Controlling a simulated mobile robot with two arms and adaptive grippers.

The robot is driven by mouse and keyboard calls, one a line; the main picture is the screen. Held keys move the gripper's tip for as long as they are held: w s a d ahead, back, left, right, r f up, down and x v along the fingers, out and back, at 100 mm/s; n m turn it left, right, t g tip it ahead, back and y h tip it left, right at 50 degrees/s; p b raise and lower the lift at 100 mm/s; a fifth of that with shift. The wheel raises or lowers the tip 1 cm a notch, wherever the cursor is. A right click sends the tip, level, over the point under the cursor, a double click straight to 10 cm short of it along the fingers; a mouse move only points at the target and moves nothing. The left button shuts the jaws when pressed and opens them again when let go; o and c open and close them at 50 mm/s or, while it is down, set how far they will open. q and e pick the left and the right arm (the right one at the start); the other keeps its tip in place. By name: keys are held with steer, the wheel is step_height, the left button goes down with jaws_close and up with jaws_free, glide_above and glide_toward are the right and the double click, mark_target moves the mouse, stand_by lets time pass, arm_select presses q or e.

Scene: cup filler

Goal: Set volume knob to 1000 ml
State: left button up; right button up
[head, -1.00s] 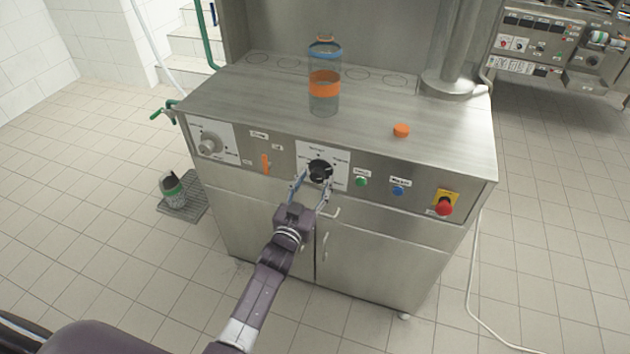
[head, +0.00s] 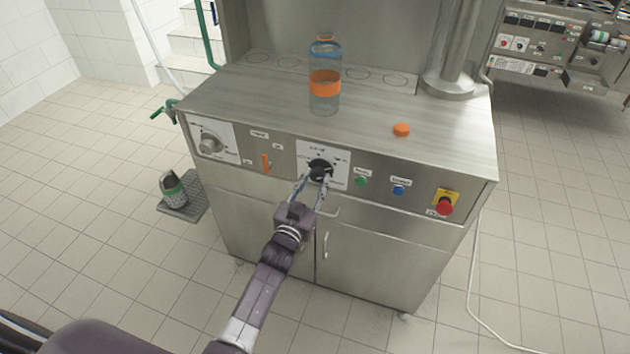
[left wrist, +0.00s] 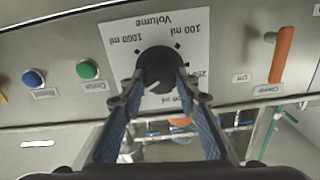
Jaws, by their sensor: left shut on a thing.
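The black volume knob (head: 320,167) sits on a white label plate (head: 333,155) on the front of the steel cabinet. My left gripper (head: 315,180) is at the knob, with a finger on either side, shut on it. In the left wrist view, which is upside down, the knob (left wrist: 158,65) shows between the fingertips (left wrist: 157,92). The plate there reads "Volume", with 1000 ml and 100 ml marks; the other marks are partly hidden by the fingers. I cannot tell surely which mark the knob points to. My right gripper is not in view.
A clear bottle with an orange band (head: 325,85) and an orange cap (head: 401,130) stand on the cabinet top. Beside the knob are a green button (head: 361,181), a blue button (head: 398,190), a red stop button (head: 444,206) and an orange lever (head: 266,164). A handle (head: 325,245) is below.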

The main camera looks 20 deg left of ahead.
arm_select(q)
steer(key=m+b, duration=0.1)
steer(key=m, duration=0.2)
steer(key=shift+f+m, duration=0.1)
steer(key=shift+m, duration=0.3)
steer(key=m+b, duration=0.1)
steer(key=m, duration=0.2)
steer(key=shift+m, duration=0.3)
steer(key=m+b, duration=0.1)
steer(key=m, duration=0.2)
steer(key=shift+m+b, duration=0.65)
steer(key=shift+m, duration=1.35)
steer(key=o, duration=1.2)
steer(key=shift+c, duration=0.2)
